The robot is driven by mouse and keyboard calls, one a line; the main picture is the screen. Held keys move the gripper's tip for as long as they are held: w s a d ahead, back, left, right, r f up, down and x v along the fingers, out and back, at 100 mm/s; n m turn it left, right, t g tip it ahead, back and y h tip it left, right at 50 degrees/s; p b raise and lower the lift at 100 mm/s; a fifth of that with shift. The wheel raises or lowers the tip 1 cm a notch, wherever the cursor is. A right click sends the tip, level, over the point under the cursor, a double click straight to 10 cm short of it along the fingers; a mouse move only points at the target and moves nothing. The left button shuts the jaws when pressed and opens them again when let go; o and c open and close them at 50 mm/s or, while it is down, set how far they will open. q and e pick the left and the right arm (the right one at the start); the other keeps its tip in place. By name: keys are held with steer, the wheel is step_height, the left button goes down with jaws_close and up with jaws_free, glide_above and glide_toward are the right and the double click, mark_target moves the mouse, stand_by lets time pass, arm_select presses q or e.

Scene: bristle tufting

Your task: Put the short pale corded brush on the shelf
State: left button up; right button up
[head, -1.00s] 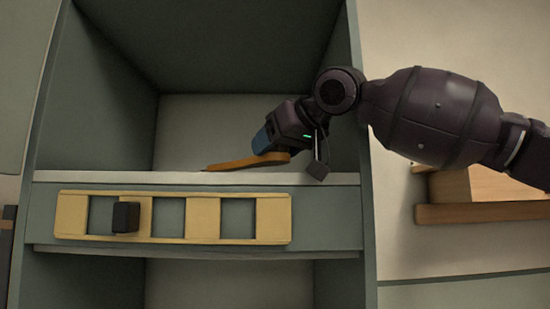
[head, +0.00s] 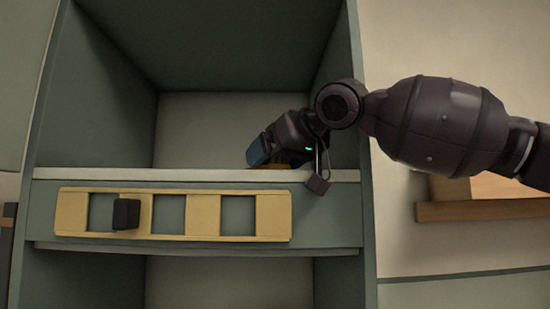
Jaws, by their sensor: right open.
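The brush (head: 268,167) shows only as a small orange-tan strip just above the shelf's front edge, below my right gripper. The rest of it is hidden, so its cord and bristles cannot be made out. The shelf (head: 110,175) is a pale board in a grey-green cabinet. My right gripper (head: 262,152), with a blue finger pad, is open and low over the shelf, right beside the brush. I cannot tell whether they touch. My left gripper is out of view.
A yellow slatted strip (head: 203,215) with a black block (head: 126,214) is on the cabinet front below the shelf. The cabinet's right side wall stands close to my right arm. A wooden ledge (head: 480,210) is at the right. The shelf's left part is clear.

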steer(key=b+v, duration=0.1)
steer(key=v, duration=0.5)
steer(key=shift+s+d+r, duration=0.1)
steer(key=shift+d+r, duration=0.05)
steer(key=shift+d, duration=0.05)
steer(key=shift+s+d+r, duration=0.25)
steer(key=shift+s+d, duration=0.05)
steer(key=shift+s, duration=0.15)
